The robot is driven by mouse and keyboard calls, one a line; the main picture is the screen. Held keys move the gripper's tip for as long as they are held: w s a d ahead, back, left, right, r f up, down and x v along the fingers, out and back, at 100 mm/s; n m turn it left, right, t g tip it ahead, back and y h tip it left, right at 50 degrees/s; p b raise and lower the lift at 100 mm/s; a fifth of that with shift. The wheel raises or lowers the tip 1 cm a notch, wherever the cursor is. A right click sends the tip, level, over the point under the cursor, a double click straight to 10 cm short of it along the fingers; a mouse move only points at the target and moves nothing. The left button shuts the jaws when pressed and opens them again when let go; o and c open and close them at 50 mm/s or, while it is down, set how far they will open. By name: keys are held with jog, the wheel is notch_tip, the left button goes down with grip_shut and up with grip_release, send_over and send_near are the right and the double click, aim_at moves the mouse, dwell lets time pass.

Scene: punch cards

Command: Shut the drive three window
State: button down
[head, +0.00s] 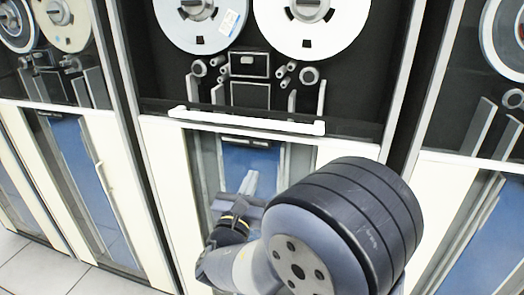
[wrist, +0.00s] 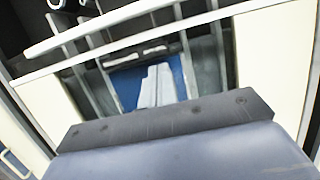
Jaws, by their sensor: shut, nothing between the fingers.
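A tape drive stands in the middle of the head view, with two white reels (head: 200,22) behind its window. A long white handle bar (head: 247,121) runs across the window's lower edge, and it also shows in the wrist view (wrist: 100,28). I cannot tell which drive number this is or how far the window stands open. My gripper (head: 249,182) is below the bar, in front of the blue lower panel, apart from the bar. Its fingers are together and empty, and they also show in the wrist view (wrist: 157,84).
Similar drives stand close by on the left (head: 62,75) and right (head: 500,110). The cream lower front (head: 165,165) has a recessed glass and blue panel (head: 243,165). Pale floor tiles (head: 40,268) show at the lower left. My arm hides the lower right of the drive.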

jog(key=p+x, duration=0.2)
jog(key=x, duration=0.7)
jog(key=shift+w+d+r, duration=0.15)
jog(key=shift+w, duration=0.05)
jog(key=shift+w+r+p, duration=0.15)
jog(key=shift+r+p, duration=0.8)
jog(key=shift+r, duration=1)
jog(key=shift+r, duration=0.1)
